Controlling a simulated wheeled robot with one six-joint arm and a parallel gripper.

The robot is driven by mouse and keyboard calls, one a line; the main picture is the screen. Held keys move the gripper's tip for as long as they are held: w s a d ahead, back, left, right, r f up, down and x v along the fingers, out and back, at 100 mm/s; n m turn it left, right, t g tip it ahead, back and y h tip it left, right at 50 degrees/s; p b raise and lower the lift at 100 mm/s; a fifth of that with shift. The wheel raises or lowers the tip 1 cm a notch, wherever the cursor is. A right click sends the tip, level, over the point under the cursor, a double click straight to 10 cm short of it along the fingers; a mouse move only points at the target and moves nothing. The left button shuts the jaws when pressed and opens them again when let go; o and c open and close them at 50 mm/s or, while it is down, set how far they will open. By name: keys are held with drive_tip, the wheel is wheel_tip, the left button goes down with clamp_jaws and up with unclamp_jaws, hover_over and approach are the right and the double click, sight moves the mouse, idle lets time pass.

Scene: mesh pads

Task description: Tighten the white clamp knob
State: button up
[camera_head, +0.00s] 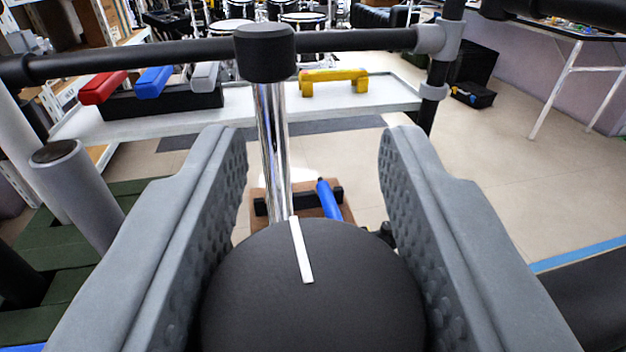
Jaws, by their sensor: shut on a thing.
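A large round black knob (315,310) with a white stripe (301,250) on its top fills the lower middle of the view. The stripe leans slightly, its far end to the left. I see no all-white knob. My gripper (313,160) has two grey dimpled pads, one on each side of the black knob, and is shut on it. The knob's lower part and whatever it clamps are hidden.
A chrome post (272,150) with a black cap (265,52) stands just beyond the knob. A black horizontal bar (150,58) crosses behind it. A white bench (245,105) carries red, blue, grey and yellow handles. Open floor (520,165) lies right.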

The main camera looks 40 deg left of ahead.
drive_tip(key=shift+r, duration=0.1)
idle(0.5)
drive_tip(key=o, duration=1)
